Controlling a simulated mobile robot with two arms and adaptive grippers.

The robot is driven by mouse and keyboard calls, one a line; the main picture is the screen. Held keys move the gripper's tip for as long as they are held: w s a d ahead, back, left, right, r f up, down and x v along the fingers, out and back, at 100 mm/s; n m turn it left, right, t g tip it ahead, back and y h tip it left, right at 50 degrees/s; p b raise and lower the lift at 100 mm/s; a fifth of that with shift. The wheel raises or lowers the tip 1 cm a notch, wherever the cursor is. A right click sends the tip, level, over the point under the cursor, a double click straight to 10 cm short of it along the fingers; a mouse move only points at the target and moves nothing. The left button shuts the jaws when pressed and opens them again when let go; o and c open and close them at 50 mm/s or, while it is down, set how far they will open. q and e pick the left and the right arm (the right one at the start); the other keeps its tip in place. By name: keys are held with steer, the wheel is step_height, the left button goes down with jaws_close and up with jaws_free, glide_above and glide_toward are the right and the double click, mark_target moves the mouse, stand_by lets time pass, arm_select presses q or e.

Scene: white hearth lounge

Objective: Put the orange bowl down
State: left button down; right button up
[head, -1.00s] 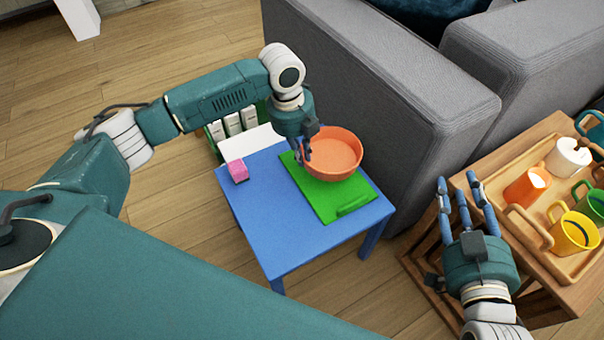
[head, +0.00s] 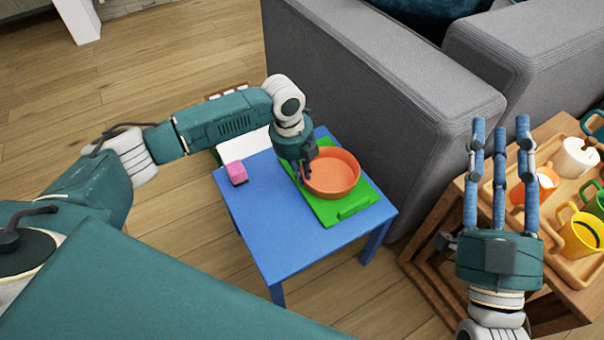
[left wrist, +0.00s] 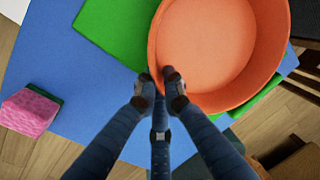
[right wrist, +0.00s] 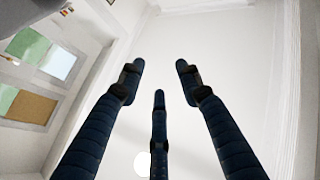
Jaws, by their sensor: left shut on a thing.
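The orange bowl (head: 333,175) is upright over the green board (head: 345,207) on the small blue table (head: 262,222). It looks to be at or just above the board; I cannot tell whether it touches. My left gripper (head: 306,180) is shut on the near-left rim of the bowl. In the left wrist view the fingertips (left wrist: 161,88) meet at the rim of the bowl (left wrist: 215,45), which is empty. My right gripper (head: 499,130) is open and empty, with its fingers spread and pointing up the picture beside the wooden table.
A pink sponge-like block (head: 236,172) lies on the blue table, left of the board. A grey sofa (head: 370,100) stands close behind the table. At right a wooden tray (head: 497,200) holds several mugs. The front of the blue table is clear.

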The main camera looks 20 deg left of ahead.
arm_select(q)
steer(key=c, duration=1.9)
jaws_free()
steer(key=shift+f, duration=0.1)
steer(key=shift+o, duration=0.2)
